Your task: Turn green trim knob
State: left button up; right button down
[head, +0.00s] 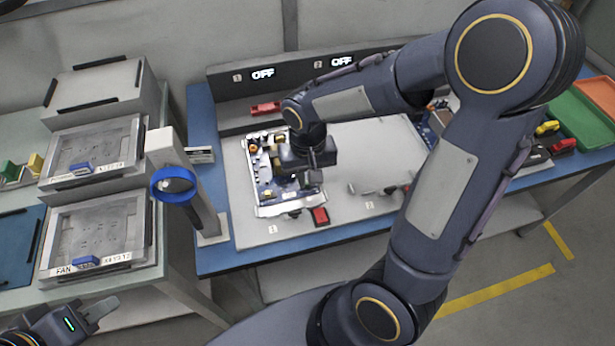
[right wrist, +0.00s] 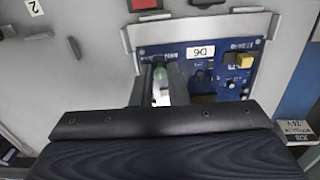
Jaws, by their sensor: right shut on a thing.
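The green trim knob (right wrist: 160,73) shows between the fingers of my right gripper (right wrist: 162,88) in the right wrist view. It is mostly hidden by the fingers. My right gripper is shut on it. The knob is on a blue circuit board (right wrist: 207,56) labelled D6, held in a metal frame. In the head view the board (head: 264,178) lies on the left part of the bench, and my right gripper (head: 311,178) is over its right side, hiding the knob. My left gripper (head: 88,317) is at the lower left, away from the bench; its finger gap is unclear.
Two OFF displays (head: 263,74) are behind. Green and orange trays (head: 580,115) are at the far right.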

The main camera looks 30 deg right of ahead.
jog(key=m, duration=0.4)
jog(key=shift+m, duration=2.2)
jog(key=c, duration=1.4)
grip_release()
notch_tip(320, 180, up, 8)
jog(key=shift+f+p, duration=0.1)
jog(key=shift+p, duration=0.4)
